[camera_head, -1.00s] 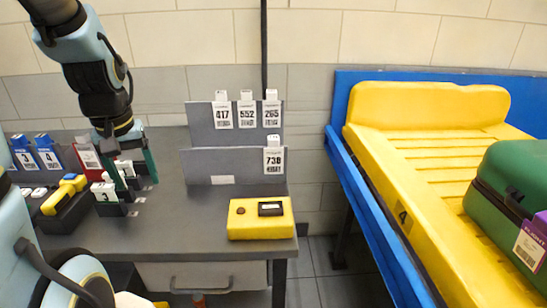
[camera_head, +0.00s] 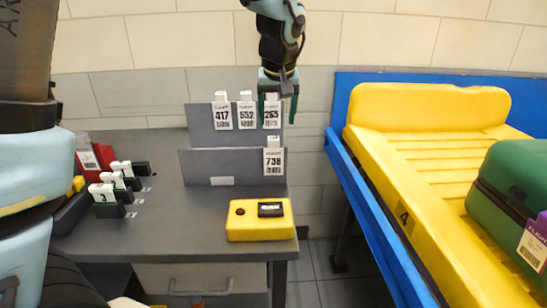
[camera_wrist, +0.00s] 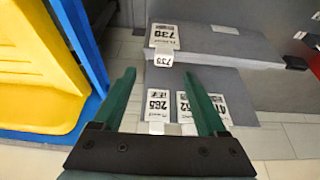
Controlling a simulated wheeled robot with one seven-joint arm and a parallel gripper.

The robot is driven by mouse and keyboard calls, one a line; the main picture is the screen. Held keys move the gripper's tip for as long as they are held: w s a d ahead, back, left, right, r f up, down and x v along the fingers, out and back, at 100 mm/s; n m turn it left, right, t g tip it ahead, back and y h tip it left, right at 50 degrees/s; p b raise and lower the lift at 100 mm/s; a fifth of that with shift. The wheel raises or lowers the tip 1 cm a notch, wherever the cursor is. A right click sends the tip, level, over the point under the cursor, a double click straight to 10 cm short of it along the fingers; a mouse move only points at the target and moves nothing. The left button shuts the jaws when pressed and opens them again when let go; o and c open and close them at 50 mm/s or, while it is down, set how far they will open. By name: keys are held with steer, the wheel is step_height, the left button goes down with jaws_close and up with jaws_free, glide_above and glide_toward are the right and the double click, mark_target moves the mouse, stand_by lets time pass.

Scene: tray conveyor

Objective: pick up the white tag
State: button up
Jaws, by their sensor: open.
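Several white tags hang on the grey rack (camera_head: 203,138). Tags 417 (camera_head: 222,116), 552 (camera_head: 247,115) and 265 (camera_head: 270,117) are on the upper panel, and tag 738 (camera_head: 273,160) is alone on the lower panel. My gripper (camera_head: 278,112) is open and empty, its fingers pointing down in front of the upper panel's right end, beside tag 265. In the wrist view, tag 265 (camera_wrist: 157,105) shows between the green fingers (camera_wrist: 160,75), and tag 738 (camera_wrist: 164,38) lies past the fingertips. The right finger partly covers tag 552 (camera_wrist: 184,104).
A yellow box (camera_head: 247,228) with a black panel sits at the desk's front right. Small dark holders with white tops (camera_head: 108,200) and a red case (camera_head: 95,160) stand at the left.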

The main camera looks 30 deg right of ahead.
mark_target(273, 138)
steer(key=shift+a+p+x, duration=0.2)
steer(key=shift+p+x, duration=0.4)
steer(key=shift+x, duration=1.3)
steer(key=shift+a+p+x, duration=0.15)
steer(key=shift+p+x, duration=0.4)
steer(key=shift+x, duration=1.4)
steer(key=shift+w, duration=0.15)
jaws_close()
